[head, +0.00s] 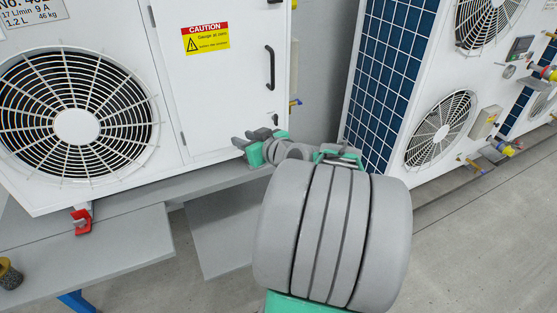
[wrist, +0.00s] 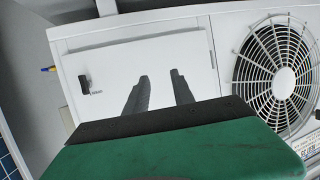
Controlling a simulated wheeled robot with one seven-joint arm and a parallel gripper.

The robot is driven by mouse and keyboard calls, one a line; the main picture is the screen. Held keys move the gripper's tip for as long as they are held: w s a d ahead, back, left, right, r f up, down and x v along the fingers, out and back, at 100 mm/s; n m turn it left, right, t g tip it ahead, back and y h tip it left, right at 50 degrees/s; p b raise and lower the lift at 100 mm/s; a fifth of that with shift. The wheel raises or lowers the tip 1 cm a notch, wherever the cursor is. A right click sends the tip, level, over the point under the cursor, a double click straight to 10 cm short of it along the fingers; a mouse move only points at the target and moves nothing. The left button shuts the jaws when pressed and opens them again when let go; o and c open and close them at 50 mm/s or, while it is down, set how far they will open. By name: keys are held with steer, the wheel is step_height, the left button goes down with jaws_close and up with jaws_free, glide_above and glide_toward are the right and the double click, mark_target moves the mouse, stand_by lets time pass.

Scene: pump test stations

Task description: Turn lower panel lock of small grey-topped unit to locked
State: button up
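A white fan unit fills the left of the head view, its top out of view. Its side door panel (head: 215,100) has a small dark panel lock (head: 275,119) low on the right, below a black handle (head: 270,67). In the upside-down wrist view the lock (wrist: 84,85) is a short dark tab, roughly vertical, with tiny print beside it, unreadable. My gripper (head: 254,138) is just below and left of the lock in the head view, in front of the panel. In the wrist view its two fingers (wrist: 162,85) are apart with only white panel between them. The gripper looks empty and clear of the lock.
A round fan grille (head: 77,125) and a yellow-red caution label (head: 206,39) are on the unit. A grey shelf (head: 100,250) with a red clamp (head: 81,217) is below. Another white unit with blue fins (head: 390,80) stands right across a gap. Floor is free at lower right.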

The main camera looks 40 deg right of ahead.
mark_target(277, 122)
steer(key=s+d+f+m+t+h+b, duration=0.1)
steer(key=s+d+f+t+h+b, duration=0.15)
steer(key=d, duration=0.35)
steer(key=s+d+f+m+t+h+b, duration=0.1)
steer(key=s+d+m+h+b, duration=0.15)
steer(key=d, duration=0.35)
steer(key=shift+n, duration=0.35)
steer(key=x, duration=0.6)
steer(key=shift+w+r, duration=0.15)
steer(key=shift+w, duration=0.25)
steer(key=shift+w+d, duration=0.15)
steer(key=shift+w, duration=0.15)
steer(key=shift+c, duration=0.2)
jaws_close()
